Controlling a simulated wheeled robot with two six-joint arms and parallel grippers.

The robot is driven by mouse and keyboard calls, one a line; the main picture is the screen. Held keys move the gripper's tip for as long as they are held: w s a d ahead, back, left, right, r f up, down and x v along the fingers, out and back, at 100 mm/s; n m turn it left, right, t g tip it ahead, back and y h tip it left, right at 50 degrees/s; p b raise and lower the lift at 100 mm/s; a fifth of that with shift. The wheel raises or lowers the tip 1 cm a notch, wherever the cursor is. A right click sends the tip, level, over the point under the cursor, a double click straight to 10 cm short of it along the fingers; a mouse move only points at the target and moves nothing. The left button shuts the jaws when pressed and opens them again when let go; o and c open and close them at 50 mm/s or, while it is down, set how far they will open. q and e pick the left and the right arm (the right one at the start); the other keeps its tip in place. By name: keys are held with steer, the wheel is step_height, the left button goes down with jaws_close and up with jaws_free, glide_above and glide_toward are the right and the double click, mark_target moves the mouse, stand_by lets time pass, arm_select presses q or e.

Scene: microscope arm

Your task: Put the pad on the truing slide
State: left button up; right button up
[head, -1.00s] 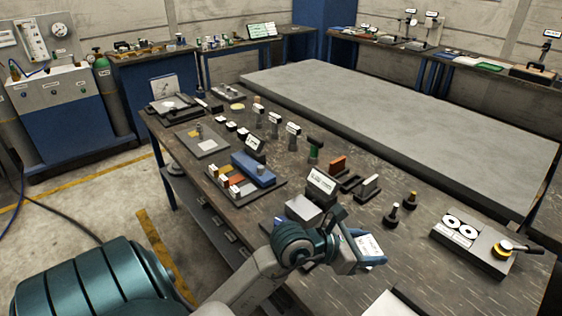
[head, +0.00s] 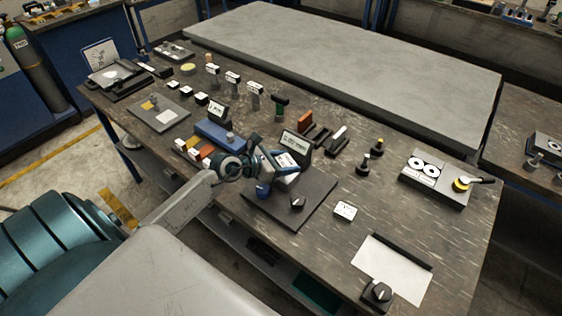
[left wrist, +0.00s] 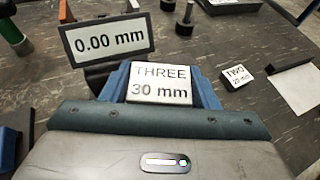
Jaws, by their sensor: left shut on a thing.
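My left gripper (head: 284,163) is shut on a white block (left wrist: 160,84) marked "THREE 30 mm"; it lies between the blue fingers in the left wrist view. The gripper is over a dark plate (head: 318,190) with a knob (head: 297,203), close to a display (head: 297,144) reading "0.00 mm" (left wrist: 108,42). I cannot tell whether the block touches the plate. A second white block (head: 345,210), marked "TWO 20 mm" (left wrist: 237,76), lies on the table to the right. No label tells me which thing is the pad or the truing slide. My right gripper is not in view.
A blue block (head: 220,132) and small coloured blocks stand left of the gripper. Two dark knobbed posts (head: 376,148) and a device with two white discs (head: 425,168) stand to the right. A white sheet (head: 392,270) lies near the front edge. A grey slab (head: 330,50) lies behind.

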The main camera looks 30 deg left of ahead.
mark_target(281, 165)
arm_select(q)
steer(key=shift+w+a+r, duration=0.1)
steer(key=shift+w+a, duration=0.25)
steer(key=shift+a, duration=0.2)
steer(key=shift+w+a, duration=0.25)
steer(key=shift+a, duration=0.2)
steer(key=shift+a+f, duration=0.15)
steer(key=shift+f, duration=0.25)
step_height(281, 165, down, 3)
steer(key=shift+w+r+p, duration=0.1)
steer(key=shift+p, duration=0.45)
steer(key=shift+f, duration=0.2)
steer(key=o, duration=1.5)
steer(key=shift+c, duration=0.2)
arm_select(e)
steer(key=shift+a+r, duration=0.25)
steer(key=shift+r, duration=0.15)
